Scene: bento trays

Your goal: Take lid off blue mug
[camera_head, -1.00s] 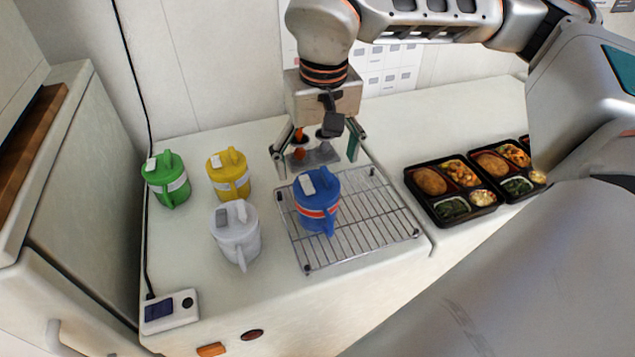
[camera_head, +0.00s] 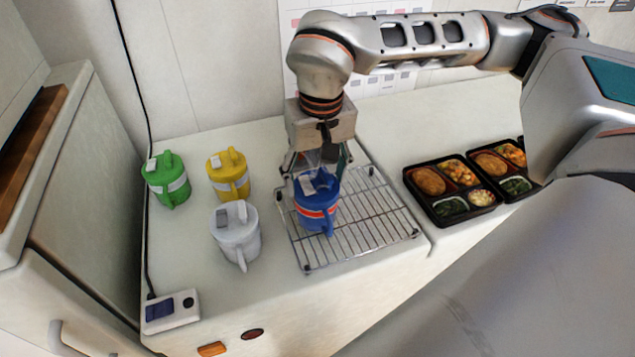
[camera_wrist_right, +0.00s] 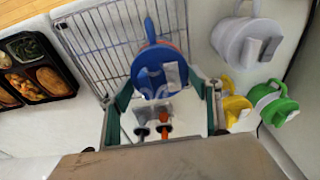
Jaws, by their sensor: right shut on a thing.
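The blue mug (camera_head: 316,219) with an orange and white band stands upright on a wire rack, its handle toward the front. Its blue lid (camera_head: 324,184), with a pale tab, sits on top. My right gripper (camera_head: 318,176) comes down from above and behind, its fingers on either side of the lid, shut on it. In the right wrist view the lid (camera_wrist_right: 158,72) shows between the two fingertips of the gripper (camera_wrist_right: 168,88). The exact contact is partly hidden. My left gripper is not in view.
The wire rack (camera_head: 378,222) lies near the counter's front edge. Lidded white (camera_head: 236,246), yellow (camera_head: 232,186) and green (camera_head: 174,190) mugs stand to the left. Two bento trays (camera_head: 436,217) lie to the right. A small device (camera_head: 172,312) sits at front left.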

